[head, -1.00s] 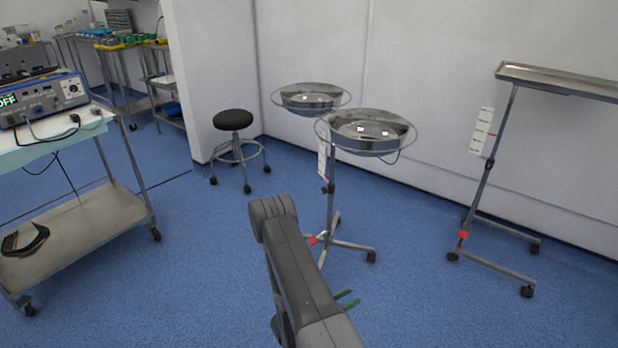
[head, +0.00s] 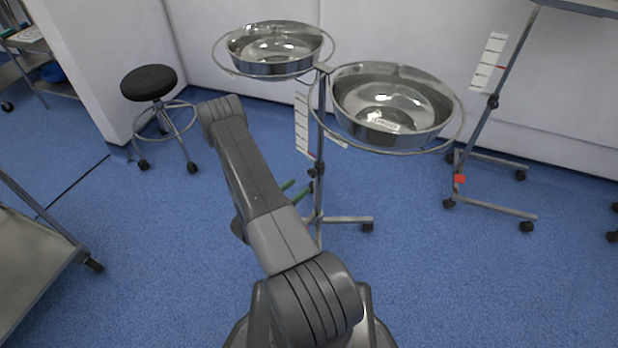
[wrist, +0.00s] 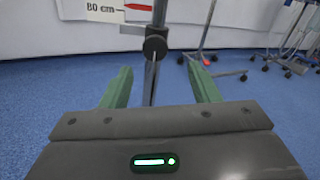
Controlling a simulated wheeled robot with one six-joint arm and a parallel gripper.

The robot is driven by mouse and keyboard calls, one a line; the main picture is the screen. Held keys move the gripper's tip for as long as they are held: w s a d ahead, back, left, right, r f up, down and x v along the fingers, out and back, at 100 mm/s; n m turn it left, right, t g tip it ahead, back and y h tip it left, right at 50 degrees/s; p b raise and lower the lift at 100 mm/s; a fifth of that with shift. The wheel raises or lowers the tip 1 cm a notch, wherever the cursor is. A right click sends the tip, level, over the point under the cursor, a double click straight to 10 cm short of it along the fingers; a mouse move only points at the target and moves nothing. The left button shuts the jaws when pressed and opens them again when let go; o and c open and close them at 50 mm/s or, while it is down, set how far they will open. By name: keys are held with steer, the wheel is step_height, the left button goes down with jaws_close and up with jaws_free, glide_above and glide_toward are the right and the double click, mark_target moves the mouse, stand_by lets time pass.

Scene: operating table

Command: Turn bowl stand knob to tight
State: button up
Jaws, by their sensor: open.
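The bowl stand (head: 321,110) has one upright pole with two steel bowls in rings, the left bowl (head: 275,52) and the right bowl (head: 392,105). Its dark round knob (wrist: 155,47) is on the pole in the wrist view, just beyond my fingertips and roughly centred between them. In the head view the knob (head: 313,172) is small, low on the pole. My gripper (wrist: 159,68) is open, with a green finger on either side and nothing between them. The green fingers also show in the head view (head: 296,190), close to the pole. I cannot see any contact.
A second stand (head: 490,105) with a red tag is at the right. A black stool (head: 149,83) is at the left, and a cart (head: 35,260) at the lower left.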

mark_target(311, 174)
steer(key=shift+w+a+b+x, duration=0.1)
steer(key=shift+a+b+x, duration=0.05)
steer(key=shift+x, duration=1.6)
steer(key=shift+w+a+b+x, duration=0.1)
steer(key=shift+w+b+x, duration=0.05)
steer(key=shift+x, duration=1.6)
steer(key=c, duration=1)
steer(key=shift+o, duration=0.2)
